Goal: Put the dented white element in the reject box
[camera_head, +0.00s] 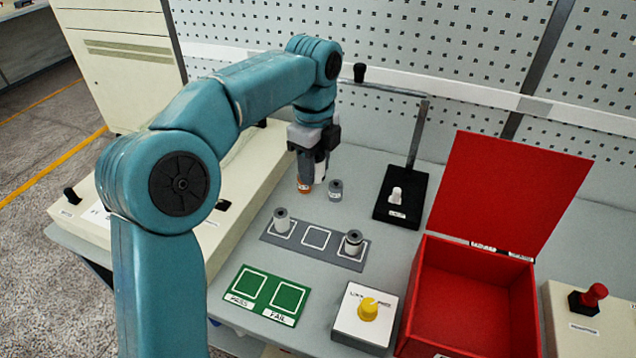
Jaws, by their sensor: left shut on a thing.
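My left gripper (311,172) points down over the back of the bench and is shut on a small element, mostly hidden by the fingers. An orange-brown piece (304,188) shows just under the fingers; I cannot tell whether it is the held element or stands behind it. A small grey element (336,189) stands just to the right. A pale element (282,221) and a dark-topped one (353,243) stand at the ends of a grey strip (317,262). No dent can be made out. The red reject box (420,305) has its lid open. My right gripper is not in view.
The strip's middle square is empty. A green PASS/FAIL plate (265,295) lies in front, bare. A yellow knob (368,308) on a white box and a black stand (408,215) with a white piece are between strip and red box. A red button (597,291) is far right.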

